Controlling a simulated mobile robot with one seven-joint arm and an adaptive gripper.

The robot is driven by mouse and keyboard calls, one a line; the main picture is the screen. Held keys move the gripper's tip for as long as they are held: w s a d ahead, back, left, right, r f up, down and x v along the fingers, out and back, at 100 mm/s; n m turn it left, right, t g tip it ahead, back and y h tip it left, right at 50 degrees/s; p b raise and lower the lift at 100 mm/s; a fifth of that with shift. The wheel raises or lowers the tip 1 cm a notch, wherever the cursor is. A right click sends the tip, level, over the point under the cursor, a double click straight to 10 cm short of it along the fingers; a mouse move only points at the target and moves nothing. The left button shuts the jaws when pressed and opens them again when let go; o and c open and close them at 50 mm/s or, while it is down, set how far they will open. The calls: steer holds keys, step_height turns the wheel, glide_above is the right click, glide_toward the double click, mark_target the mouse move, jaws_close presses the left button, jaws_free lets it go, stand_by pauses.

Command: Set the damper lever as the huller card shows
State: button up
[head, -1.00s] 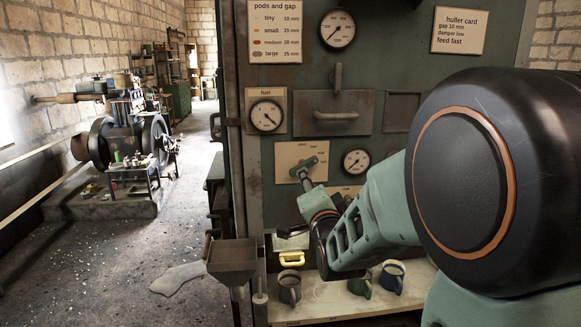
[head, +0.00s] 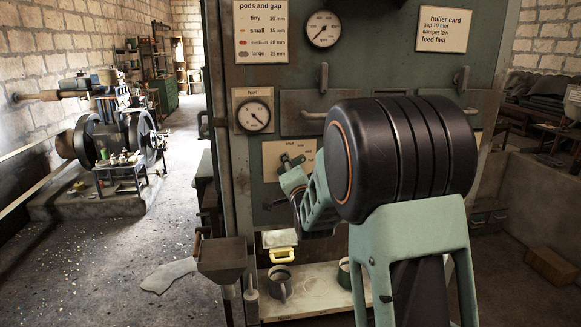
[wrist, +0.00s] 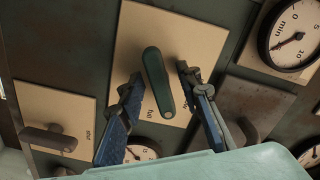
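The huller card (head: 444,28) at the upper right of the machine front reads gap 10 mm, damper low, feed fast. A dark green lever (head: 291,161) sits on a beige plate (head: 271,157) below the fuel gauge, partly hidden by my arm in the head view. In the wrist view the lever (wrist: 158,85) stands out from its plate (wrist: 128,40). My gripper (wrist: 159,76) is open, with one blue-padded finger on each side of the lever. Small gaps seem to show; contact is unclear. The plate's labels are partly covered and hard to read.
A hopper (head: 221,260) stands at the lower left. Mugs, one grey (head: 280,284), stand on the shelf (head: 313,300). Open floor (head: 110,260) lies left.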

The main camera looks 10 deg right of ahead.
jaws_close()
steer(key=n+b, duration=0.1)
steer(key=b, duration=0.2)
steer(key=shift+f, duration=0.3)
steer(key=shift+n+b, duration=0.9)
steer(key=shift+b, duration=0.2)
steer(key=n+b, duration=0.3)
steer(key=shift+r, duration=0.15)
steer(key=shift+r+b, duration=0.1)
steer(key=shift+b, duration=0.25)
